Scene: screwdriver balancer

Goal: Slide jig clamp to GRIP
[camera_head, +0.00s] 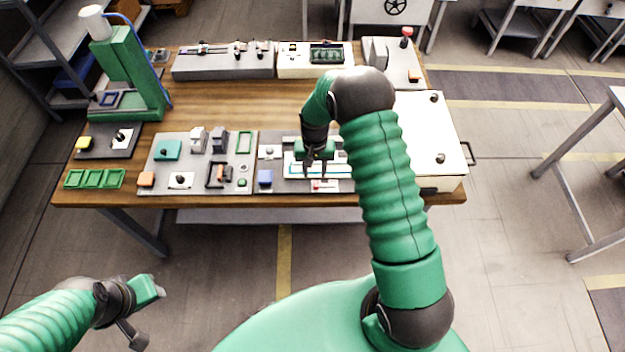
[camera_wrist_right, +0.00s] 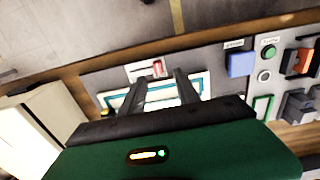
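A small red slider (camera_head: 316,185), which looks like the jig clamp, sits on a white plate at the front edge of a grey panel. It also shows in the right wrist view (camera_wrist_right: 157,68), just beyond the fingertips. Its lettering is too small to read. My right gripper (camera_head: 317,172) points down over the panel's teal-edged white tray (camera_head: 339,171). In the right wrist view its two fingers (camera_wrist_right: 160,78) are apart with nothing between them. They appear short of the red slider; contact cannot be told. My left gripper (camera_head: 158,292) hangs low at the left, away from the table.
A blue block (camera_head: 265,177) stands left of the tray; it is at the upper right in the right wrist view (camera_wrist_right: 241,63). A panel with switches (camera_head: 205,170) lies further left. A white box (camera_head: 428,140) stands at the right. A green stand (camera_head: 128,75) rises at the back left.

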